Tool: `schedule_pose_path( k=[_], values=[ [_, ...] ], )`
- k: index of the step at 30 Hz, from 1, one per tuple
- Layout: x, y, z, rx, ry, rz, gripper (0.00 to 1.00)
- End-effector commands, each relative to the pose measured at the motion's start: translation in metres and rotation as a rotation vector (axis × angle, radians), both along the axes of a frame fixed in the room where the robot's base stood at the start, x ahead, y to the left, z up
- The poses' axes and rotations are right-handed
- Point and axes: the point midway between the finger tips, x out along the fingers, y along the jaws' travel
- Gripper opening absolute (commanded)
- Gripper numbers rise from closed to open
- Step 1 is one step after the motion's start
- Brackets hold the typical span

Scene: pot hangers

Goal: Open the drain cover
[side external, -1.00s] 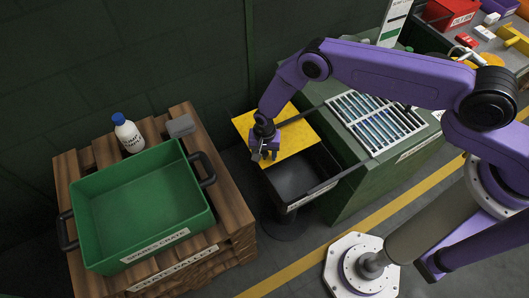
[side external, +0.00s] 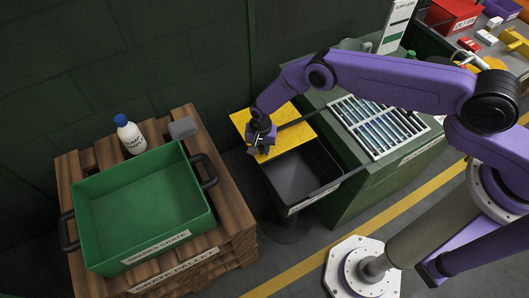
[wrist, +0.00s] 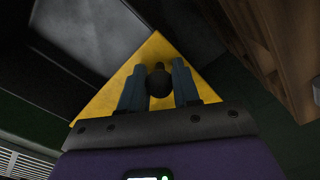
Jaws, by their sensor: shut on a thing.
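The drain cover is a flat yellow plate (side external: 295,136) over the back part of an open black bin (side external: 300,172). The front part of the bin lies uncovered and its dark inside shows. My gripper (side external: 256,149) is at the left part of the plate. In the wrist view the plate (wrist: 158,55) lies under my gripper (wrist: 160,90), and a round black knob (wrist: 160,76) sits between the two fingers. My gripper is shut on this knob. The plate's far edges are partly hidden by my arm in the side view.
A green crate (side external: 207,228) stands on a wooden pallet (side external: 246,205) at left, beside a white bottle (side external: 130,137) and a grey block (side external: 182,127). A green cabinet with a metal grate (side external: 352,137) stands right of the bin. The wall is close behind.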

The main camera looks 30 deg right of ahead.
Motion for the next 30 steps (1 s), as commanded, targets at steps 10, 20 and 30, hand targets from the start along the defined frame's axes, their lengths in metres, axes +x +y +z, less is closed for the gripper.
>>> schedule_pose_path(
  k=[10, 20, 30],
  values=[
    [0.010, 0.001, 0.000, 0.000, 0.004, 0.005, 0.00],
    [0.011, 0.001, 0.000, -0.001, 0.003, 0.005, 0.55],
    [0.012, 0.000, 0.002, 0.000, 0.002, 0.003, 0.55]
  ],
)
